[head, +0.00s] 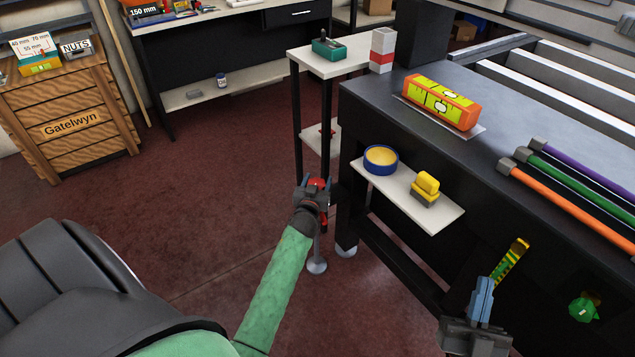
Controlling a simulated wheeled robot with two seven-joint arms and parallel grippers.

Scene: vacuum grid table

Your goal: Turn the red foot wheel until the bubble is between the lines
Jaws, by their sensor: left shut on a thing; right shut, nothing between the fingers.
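The red foot wheel (319,184) is partly hidden by my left gripper (315,183), which is shut on it near the black table's front left leg. More red shows just below the gripper. An orange level (441,103) with a yellow-green face lies on a pale sheet on the black table. Its bubble and lines are too small to read. My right gripper (483,293), with blue-grey fingers, is shut and empty in front of the table's side, at lower right.
The black table (480,140) bears purple, green and orange rods (580,208) at right. A striped strip (512,257) shows beyond my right gripper.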

